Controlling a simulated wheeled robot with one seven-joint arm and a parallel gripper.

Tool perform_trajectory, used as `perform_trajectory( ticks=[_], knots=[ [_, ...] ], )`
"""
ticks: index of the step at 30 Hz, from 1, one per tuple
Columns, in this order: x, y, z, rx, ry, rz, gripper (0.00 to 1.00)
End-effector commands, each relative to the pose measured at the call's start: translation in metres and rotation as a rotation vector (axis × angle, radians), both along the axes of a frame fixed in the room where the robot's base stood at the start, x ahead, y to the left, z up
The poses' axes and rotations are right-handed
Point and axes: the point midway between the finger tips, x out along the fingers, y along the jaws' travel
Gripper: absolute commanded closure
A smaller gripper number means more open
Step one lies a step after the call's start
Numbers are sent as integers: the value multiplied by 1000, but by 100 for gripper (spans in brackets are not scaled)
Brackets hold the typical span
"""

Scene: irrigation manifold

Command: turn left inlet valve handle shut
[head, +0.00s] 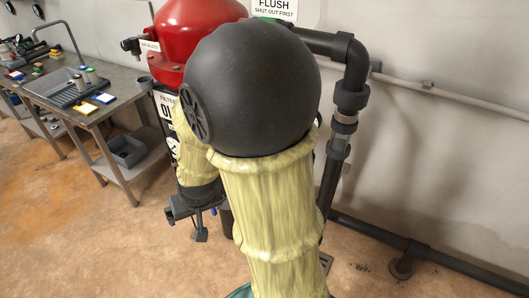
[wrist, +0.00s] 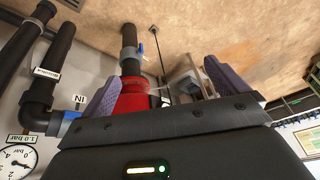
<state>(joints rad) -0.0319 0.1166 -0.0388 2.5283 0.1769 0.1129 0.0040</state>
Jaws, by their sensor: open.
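My gripper (wrist: 150,85) is open in the wrist view, its two purple fingers spread with nothing between the tips. The wrist picture appears upside down. A small blue part (wrist: 141,50) sits on a dark pipe beyond the fingers, and another blue part (wrist: 72,115) is on a pipe beside the "IN" label (wrist: 80,102). I cannot tell which, if either, is the left inlet valve handle. Neither is touched by the fingers. In the head view my arm covers the middle of the manifold, and no inlet handle can be made out.
A red filter tank (head: 198,35) stands behind my arm; it also shows in the wrist view (wrist: 133,98). Dark pipes (head: 350,70) run along the wall at right. A pressure gauge (wrist: 18,160) is at lower left. A workbench (head: 85,105) stands left, with clear floor before it.

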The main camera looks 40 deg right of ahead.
Motion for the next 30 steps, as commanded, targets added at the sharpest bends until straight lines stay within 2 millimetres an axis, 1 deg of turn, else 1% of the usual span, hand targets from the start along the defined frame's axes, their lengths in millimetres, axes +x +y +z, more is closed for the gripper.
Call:
perform_trajectory(
  ticks=[1,4,6,8,9,11,12,14,15,17,18,21,25,27,30],
  knots=[
    [17,-2,-17,9,-41,-56,2],
    [51,-13,-39,9,-149,-198,2],
    [72,-27,-53,-12,-227,-303,2],
    [87,-42,-65,-43,-293,-390,2],
    [95,-53,-72,-72,-339,-447,2],
    [104,-70,-82,-123,-404,-529,2],
    [109,-83,-88,-165,-449,-582,2],
    [113,-101,-96,-235,-516,-656,2],
    [114,-113,-100,-288,-560,-701,2],
    [113,-131,-105,-376,-630,-765,2],
    [110,-142,-107,-440,-675,-802,2],
    [101,-163,-107,-602,-784,-872,2],
    [88,-176,-101,-766,-884,-918,2],
    [84,-178,-98,-814,-914,-928,2],
    [82,-180,-95,-838,-930,-934,2]
  ],
)
